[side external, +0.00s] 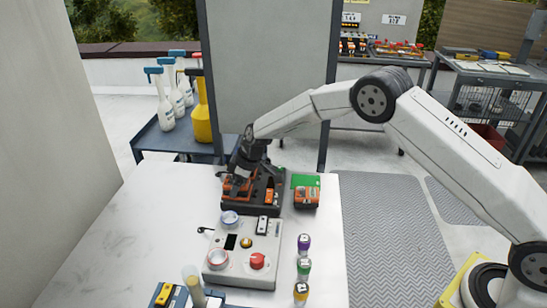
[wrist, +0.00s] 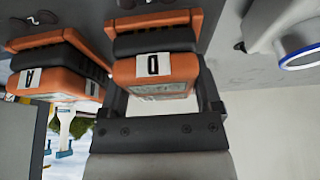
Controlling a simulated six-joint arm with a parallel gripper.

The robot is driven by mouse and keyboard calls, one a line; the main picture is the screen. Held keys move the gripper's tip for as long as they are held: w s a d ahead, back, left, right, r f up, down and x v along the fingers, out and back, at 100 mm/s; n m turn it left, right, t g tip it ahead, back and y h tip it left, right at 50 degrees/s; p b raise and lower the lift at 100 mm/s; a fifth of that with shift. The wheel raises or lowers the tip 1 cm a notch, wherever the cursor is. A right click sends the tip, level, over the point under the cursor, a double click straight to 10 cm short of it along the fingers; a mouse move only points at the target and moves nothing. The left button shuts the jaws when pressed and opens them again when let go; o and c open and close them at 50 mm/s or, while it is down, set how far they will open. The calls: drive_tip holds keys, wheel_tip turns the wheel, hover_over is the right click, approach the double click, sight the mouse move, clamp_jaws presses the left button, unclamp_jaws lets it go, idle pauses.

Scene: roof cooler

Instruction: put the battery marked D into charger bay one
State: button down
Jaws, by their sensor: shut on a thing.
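The battery marked D (wrist: 152,66) is orange and black with a white label. My gripper (wrist: 165,100) is shut on it, one finger at each side, in the wrist view. In the side external view my gripper (side external: 239,172) is low over the left part of the dark charger (side external: 265,208), with orange showing beneath it (side external: 236,187). I cannot tell whether the held battery touches the charger or sits in a bay. Another orange and black battery, marked A (wrist: 62,70), is beside it in the wrist view. Bay markings are not readable.
A grey control box (side external: 226,262) with a red button stands in front of the charger. An orange battery (side external: 306,197) lies by a green patch to the right. Small coloured bottles (side external: 304,266) stand at the front right. The white table's left side (side external: 110,235) is clear.

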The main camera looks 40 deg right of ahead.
drive_tip(key=shift+f, duration=0.3)
unclamp_jaws()
drive_tip(key=shift+s+f, duration=0.1)
drive_tip(key=shift+f, duration=0.05)
drive_tip(key=shift+s+f, duration=0.1)
drive_tip(key=shift+a, duration=0.1)
drive_tip(key=shift+r, duration=0.5)
drive_tip(key=v, duration=1.2)
drive_tip(key=shift+r, duration=0.2)
